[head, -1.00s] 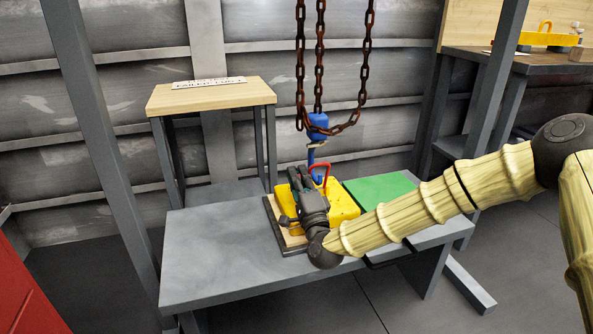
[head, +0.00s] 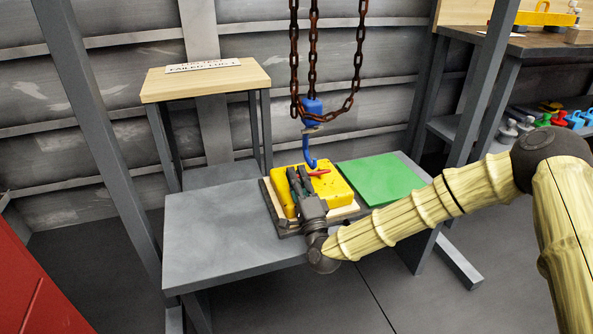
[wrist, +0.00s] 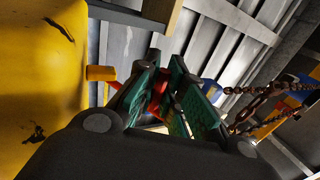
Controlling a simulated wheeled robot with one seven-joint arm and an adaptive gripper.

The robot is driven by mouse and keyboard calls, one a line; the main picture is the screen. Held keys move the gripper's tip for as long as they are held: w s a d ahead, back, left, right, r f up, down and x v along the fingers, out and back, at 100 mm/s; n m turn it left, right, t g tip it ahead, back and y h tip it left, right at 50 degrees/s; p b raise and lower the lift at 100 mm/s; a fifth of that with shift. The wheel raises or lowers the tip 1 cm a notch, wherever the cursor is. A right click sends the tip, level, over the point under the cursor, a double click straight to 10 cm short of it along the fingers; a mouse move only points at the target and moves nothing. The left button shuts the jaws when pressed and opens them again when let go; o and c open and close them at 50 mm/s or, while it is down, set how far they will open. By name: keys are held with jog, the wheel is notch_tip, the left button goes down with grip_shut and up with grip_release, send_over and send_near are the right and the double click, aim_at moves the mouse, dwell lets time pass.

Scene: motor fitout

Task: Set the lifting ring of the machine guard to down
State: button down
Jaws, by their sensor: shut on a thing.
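The machine guard (head: 340,184) is a yellow block on a wooden board on the grey bench, and its yellow side fills the left of the wrist view (wrist: 45,85). Its red lifting ring (head: 319,172) lies low over the top, seen nearly edge-on. My gripper (head: 299,174) is at the guard's left part, with its fingers pointing away from the head camera. In the wrist view, red (wrist: 160,103) shows between the green finger pads, so the gripper is shut on the ring. The fingers hide part of the ring.
A blue hook (head: 311,152) on rusty chains hangs just above the ring; I cannot tell whether they touch. A green mat (head: 380,180) lies right of the guard. The grey bench (head: 215,225) is clear at left. A small wooden table (head: 205,84) stands behind.

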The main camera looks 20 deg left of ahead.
jog(key=shift+s+f, duration=0.1)
jog(key=shift+f, duration=0.05)
dwell(0.4)
jog(key=c, duration=1.5)
grip_release()
jog(key=v, duration=1.2)
